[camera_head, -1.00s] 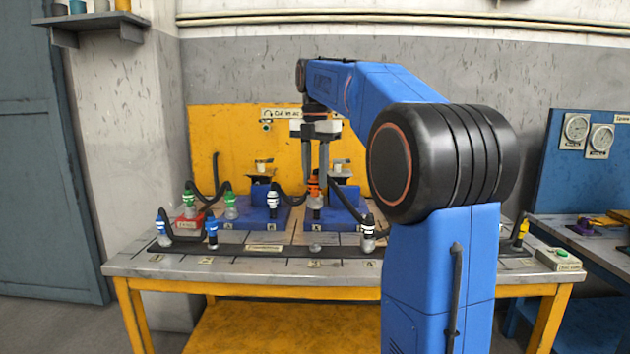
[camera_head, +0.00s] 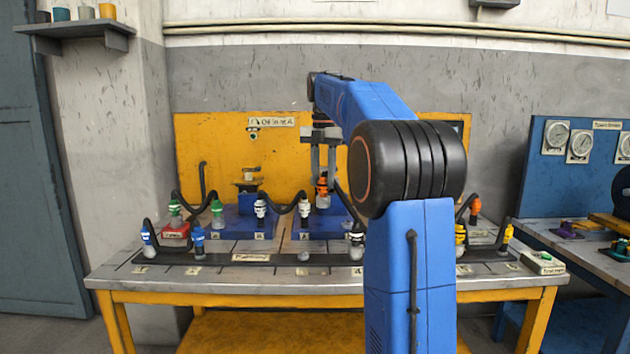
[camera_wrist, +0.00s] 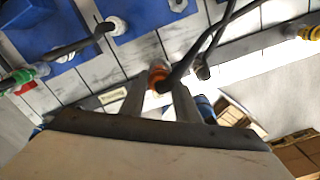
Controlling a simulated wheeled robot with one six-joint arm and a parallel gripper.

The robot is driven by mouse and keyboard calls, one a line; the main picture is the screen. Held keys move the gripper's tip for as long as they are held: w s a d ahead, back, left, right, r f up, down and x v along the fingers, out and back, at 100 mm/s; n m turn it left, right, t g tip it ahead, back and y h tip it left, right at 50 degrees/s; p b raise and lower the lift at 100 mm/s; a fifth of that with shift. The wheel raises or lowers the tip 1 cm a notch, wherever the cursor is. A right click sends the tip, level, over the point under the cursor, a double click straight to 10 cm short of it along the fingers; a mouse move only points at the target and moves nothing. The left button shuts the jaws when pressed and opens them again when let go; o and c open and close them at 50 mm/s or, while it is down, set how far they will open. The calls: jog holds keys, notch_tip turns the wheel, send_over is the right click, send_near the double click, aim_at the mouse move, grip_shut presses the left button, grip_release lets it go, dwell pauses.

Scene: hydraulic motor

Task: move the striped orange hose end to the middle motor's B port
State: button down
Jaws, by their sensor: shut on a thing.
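My gripper (camera_head: 322,178) is shut on the orange striped hose end (camera_head: 322,187). It holds it upright over the middle motor's blue base (camera_head: 333,229), with a pale tip at its lower end. In the wrist view the orange hose end (camera_wrist: 158,76) sits between the fingers, and its black hose runs up to the right. A white-striped hose end (camera_head: 305,208) stands just left of it, behind a label that seems to read A. I cannot make out the B port. My arm hides the base's right part, and I cannot tell whether the pale tip touches anything.
Another white-striped hose end (camera_head: 261,209) and green ones (camera_head: 217,208) stand to the left. Blue ones (camera_head: 198,239) and a black-and-white one (camera_head: 356,240) stand along the front strip. Yellow ones (camera_head: 461,236) stand at right. Looping black hoses cross between them.

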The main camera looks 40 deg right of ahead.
jog(key=w+d, duration=0.4)
jog(key=d, duration=0.9)
jog(key=shift+d, duration=0.35)
notch_tip(320, 180, down, 8)
dwell(0.7)
jog(key=shift+f, duration=0.2)
dwell(0.5)
jog(key=shift+f, duration=0.65)
jog(key=c, duration=1.6)
grip_release()
jog(key=shift+c, duration=0.2)
jog(key=o, duration=0.4)
